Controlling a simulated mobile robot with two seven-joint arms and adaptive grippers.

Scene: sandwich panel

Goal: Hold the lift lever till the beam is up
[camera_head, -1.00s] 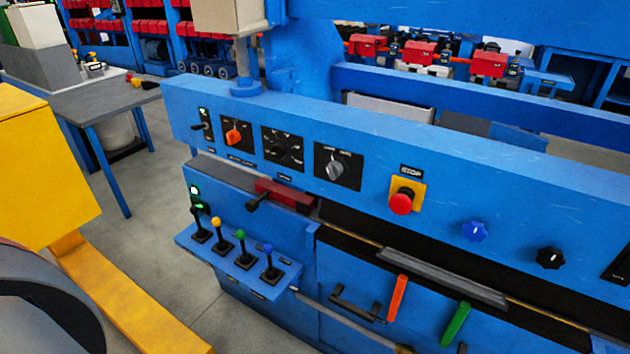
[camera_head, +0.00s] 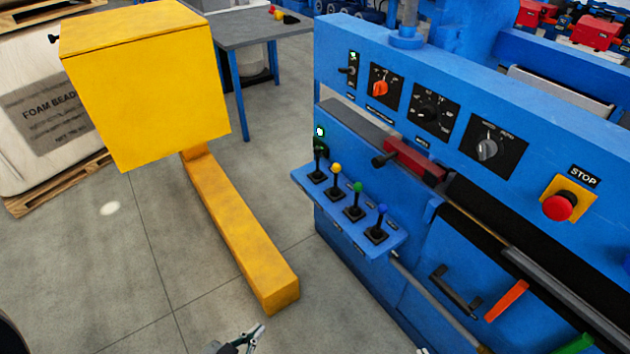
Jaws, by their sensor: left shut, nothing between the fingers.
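A row of levers stands on a small blue shelf (camera_head: 340,217) at the front of the blue machine: a black-knobbed lever (camera_head: 318,166), a yellow-knobbed one (camera_head: 336,182), a green-knobbed one (camera_head: 356,203) and a blue-knobbed one (camera_head: 378,225). Their labels are too small to read, so I cannot tell which is the lift lever. All stand roughly upright. A long blue beam (camera_head: 450,95) carries the dials above them. My left gripper (camera_head: 254,336) is at the bottom edge, shut and empty, well below and left of the levers, touching nothing.
A yellow box (camera_head: 150,95) on a yellow floor bar (camera_head: 240,235) stands left of the machine. A red stop button (camera_head: 558,206) and dark handle (camera_head: 455,290) are at the right. Grey floor (camera_head: 350,310) lies open between gripper and shelf.

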